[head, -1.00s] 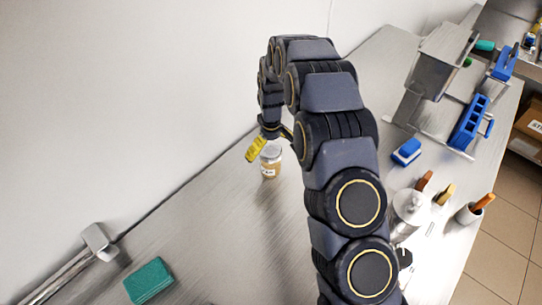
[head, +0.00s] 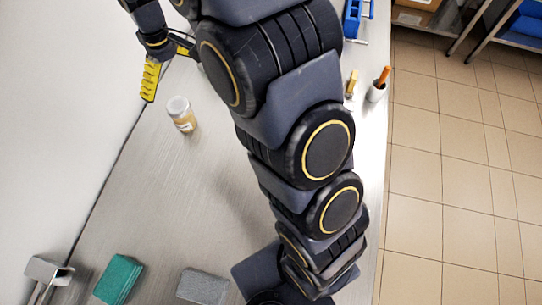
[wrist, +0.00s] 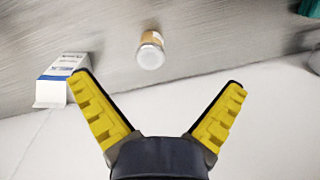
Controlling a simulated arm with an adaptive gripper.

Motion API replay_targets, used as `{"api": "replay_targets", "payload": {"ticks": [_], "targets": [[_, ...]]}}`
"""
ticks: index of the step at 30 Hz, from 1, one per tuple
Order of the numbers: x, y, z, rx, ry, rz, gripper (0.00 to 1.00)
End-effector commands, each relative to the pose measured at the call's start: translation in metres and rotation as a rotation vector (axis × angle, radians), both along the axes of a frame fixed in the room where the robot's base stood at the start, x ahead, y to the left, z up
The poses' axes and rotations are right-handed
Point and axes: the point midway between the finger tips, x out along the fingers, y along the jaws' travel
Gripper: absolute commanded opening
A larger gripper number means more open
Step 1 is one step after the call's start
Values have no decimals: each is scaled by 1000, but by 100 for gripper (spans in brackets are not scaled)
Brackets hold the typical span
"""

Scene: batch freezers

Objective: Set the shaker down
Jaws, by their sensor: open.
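The shaker (head: 182,115) is a small jar with a pale lid and tan contents or label. It stands upright on the steel counter (head: 150,190), near the wall side. It also shows in the wrist view (wrist: 151,48), beyond the fingertips and between their lines. My gripper (head: 172,78) is open and empty, with its yellow-padded fingers spread wide in the wrist view (wrist: 160,82). A clear gap separates it from the shaker. In the head view the far finger is partly hidden by my arm.
A green sponge or pad (head: 119,279) and a grey block (head: 203,286) lie at the near end. A metal fixture (head: 49,270) is by the wall. A cup with an orange-handled tool (head: 377,91) stands near the right edge. A white-and-blue carton (wrist: 60,80) shows in the wrist view.

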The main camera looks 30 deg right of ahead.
Motion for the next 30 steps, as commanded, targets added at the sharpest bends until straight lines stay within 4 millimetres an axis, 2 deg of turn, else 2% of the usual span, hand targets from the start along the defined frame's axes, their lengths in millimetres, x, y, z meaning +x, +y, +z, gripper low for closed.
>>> {"api": "replay_targets", "payload": {"ticks": [1,3,7,12,16,18,22,30], "targets": [[-22,-6,18,0,2,-30,100],[-52,-13,36,-3,14,-73,100],[-110,-26,62,-13,40,-153,100],[-189,-39,80,-27,70,-265,100],[-241,-46,83,-43,85,-343,100],[-260,-49,83,-50,90,-376,100],[-283,-51,79,-55,105,-415,100],[-288,-52,79,-55,107,-428,100]]}}
